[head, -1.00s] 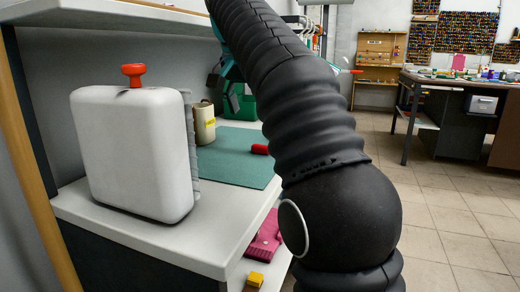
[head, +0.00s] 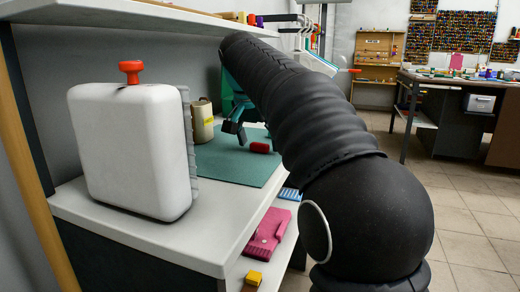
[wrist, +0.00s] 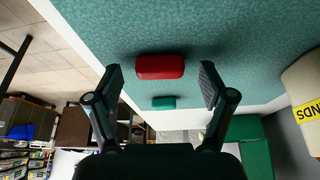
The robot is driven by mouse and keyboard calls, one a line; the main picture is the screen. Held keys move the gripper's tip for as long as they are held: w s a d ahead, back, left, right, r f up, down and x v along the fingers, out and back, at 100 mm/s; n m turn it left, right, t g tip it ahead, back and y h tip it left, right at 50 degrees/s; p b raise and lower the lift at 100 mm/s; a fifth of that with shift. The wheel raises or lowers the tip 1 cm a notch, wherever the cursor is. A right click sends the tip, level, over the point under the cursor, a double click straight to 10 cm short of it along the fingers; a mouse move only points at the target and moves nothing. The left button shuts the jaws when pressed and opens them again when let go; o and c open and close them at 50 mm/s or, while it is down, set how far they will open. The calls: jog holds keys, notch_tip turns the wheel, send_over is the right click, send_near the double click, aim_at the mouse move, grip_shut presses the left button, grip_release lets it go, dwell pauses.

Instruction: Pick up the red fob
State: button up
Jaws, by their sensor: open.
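The red fob (head: 260,147) lies on the green mat (head: 225,168) on the workbench. In the wrist view the red fob (wrist: 160,67) shows between and just beyond the two fingertips, not touched by either. My gripper (wrist: 160,85) is open and empty. In the head view my gripper (head: 240,130) is low over the mat, just left of the fob, and partly hidden by my arm.
A white canister with a red knob (head: 130,140) stands at the bench's front left. A beige roll with a yellow label (head: 202,122) stands at the mat's left edge. A small green piece (wrist: 164,102) lies near the fob. A shelf (head: 150,14) overhangs the bench.

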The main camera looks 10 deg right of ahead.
aim_at(259, 144)
jog(key=c, duration=1)
jog(key=shift+c, duration=0.2)
notch_tip(259, 144, up, 10)
dwell(0.4)
